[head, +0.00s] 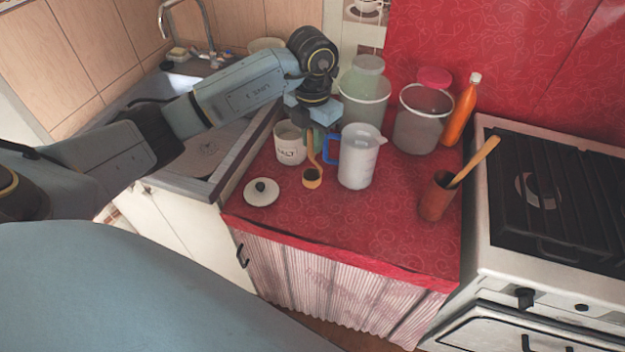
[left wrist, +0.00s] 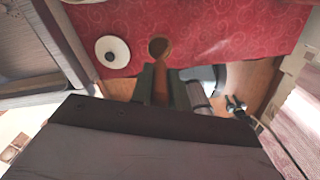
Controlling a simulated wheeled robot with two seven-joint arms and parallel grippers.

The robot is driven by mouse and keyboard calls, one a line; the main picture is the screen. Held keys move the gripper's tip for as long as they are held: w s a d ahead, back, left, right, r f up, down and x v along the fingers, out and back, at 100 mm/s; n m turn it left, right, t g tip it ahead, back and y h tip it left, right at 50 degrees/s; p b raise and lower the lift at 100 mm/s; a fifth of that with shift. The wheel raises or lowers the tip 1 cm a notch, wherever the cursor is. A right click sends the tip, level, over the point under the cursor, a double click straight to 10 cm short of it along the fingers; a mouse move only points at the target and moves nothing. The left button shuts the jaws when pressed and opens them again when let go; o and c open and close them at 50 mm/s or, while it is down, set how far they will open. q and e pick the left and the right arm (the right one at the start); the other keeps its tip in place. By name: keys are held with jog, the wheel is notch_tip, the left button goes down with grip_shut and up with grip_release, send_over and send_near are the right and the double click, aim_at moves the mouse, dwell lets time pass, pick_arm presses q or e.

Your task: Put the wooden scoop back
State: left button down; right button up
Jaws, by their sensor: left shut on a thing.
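The wooden scoop (head: 312,179) hangs with its bowl down and its handle up, just right of the salt jar in the head view. My left gripper (head: 316,134) is shut on the upper handle. In the left wrist view the scoop (left wrist: 160,70) runs out from between the fingers of my left gripper (left wrist: 161,92). I cannot tell whether the bowl touches the counter. The white salt jar (head: 290,146) stands uncovered beside the scoop. A white lid with a dark knob (head: 261,191) lies in front of it; it also shows in the left wrist view (left wrist: 105,57). My right gripper is not in view.
A white jug with a blue handle (head: 360,160) stands close right of the scoop. Two canisters (head: 422,125) and an orange bottle (head: 460,115) stand behind. A brown pot (head: 436,200) holds a wooden spatula near the stove (head: 540,262). The front middle of the red counter (head: 345,232) is clear.

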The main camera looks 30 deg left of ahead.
aim_at(313, 161)
pick_arm(q)
notch_tip(313, 161, down, 8)
jog(key=shift+r, duration=0.15)
dwell(0.4)
jog(key=c, duration=1.3)
grip_release()
jog(key=shift+c, duration=0.2)
notch_tip(313, 161, up, 12)
jog(key=shift+r, duration=0.1)
